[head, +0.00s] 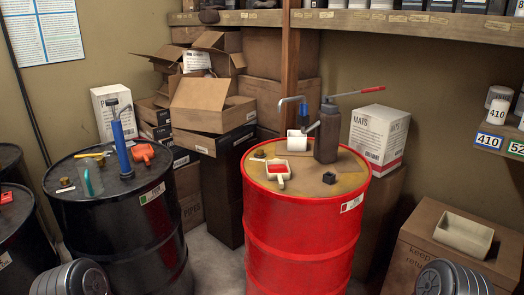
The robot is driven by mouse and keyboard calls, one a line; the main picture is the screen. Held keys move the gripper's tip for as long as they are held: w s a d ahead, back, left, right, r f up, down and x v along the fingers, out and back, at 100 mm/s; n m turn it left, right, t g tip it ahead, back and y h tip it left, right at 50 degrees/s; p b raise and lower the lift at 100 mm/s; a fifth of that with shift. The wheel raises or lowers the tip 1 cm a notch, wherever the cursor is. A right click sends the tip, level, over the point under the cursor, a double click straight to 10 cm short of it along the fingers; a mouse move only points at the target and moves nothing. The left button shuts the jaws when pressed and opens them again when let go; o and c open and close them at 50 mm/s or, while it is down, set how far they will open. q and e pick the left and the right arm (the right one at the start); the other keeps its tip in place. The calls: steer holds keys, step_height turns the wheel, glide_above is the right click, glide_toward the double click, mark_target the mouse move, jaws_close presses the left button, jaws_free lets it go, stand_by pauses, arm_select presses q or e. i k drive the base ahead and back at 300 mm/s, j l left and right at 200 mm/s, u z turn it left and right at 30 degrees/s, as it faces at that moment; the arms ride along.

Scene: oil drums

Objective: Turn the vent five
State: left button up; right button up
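A red drum (300,235) stands right of centre, and a black drum (120,235) stands left of it. On the red drum's tan top are a small black fitting (330,178) near the front right and a brownish cap (258,154) at the left edge. Which of these is the vent I cannot tell for sure. Dark rounded parts of my arms show at the bottom left and bottom right corners. No gripper fingers are in view, and nothing of mine touches either drum.
A dark hand pump (328,135) with a red-tipped lever rises from the red drum, beside a white scoop with red contents (278,174). A blue pump (122,148) and orange item (142,152) sit on the black drum. Cardboard boxes (212,105) crowd behind. Bare floor shows between the drums.

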mark_target(260, 152)
steer(key=j+z, duration=0.1)
steer(key=z, duration=0.25)
steer(key=i+j+z, duration=0.1)
steer(key=z, duration=0.25)
steer(key=i+j+z, duration=0.1)
steer(key=z, duration=0.2)
steer(key=i+j+z, duration=0.2)
steer(key=j+z, duration=0.15)
steer(key=j, duration=0.65)
steer(key=j+z, duration=0.35)
steer(key=j, duration=0.65)
steer(key=i+j, duration=0.1)
steer(key=j, duration=0.6)
